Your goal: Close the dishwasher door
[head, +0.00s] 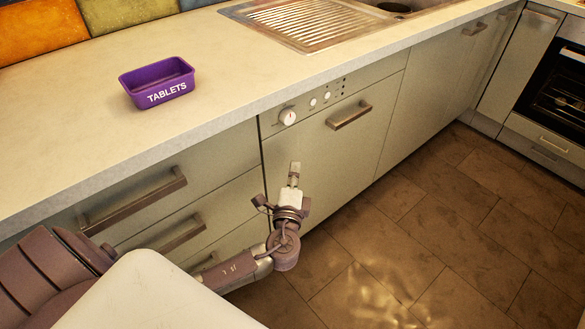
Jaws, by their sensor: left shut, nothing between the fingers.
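The dishwasher door (338,152) is a grey-green panel with a bar handle (348,115) near its top. It stands upright and looks flush with the cabinet fronts beside it. The control strip (330,94) with a round white knob (287,117) and small buttons is above it. My left gripper (295,167) is shut and empty, in front of the door's left part, below the knob. I cannot tell whether its tip touches the door. My left arm hides the lower left of the door. My right gripper is out of view.
A purple tub (157,82) labelled TABLETS stands on the pale worktop (90,105). Drawers with protruding handles (133,199) are at left. An oven (562,95) is at far right. The tiled floor (430,220) is clear.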

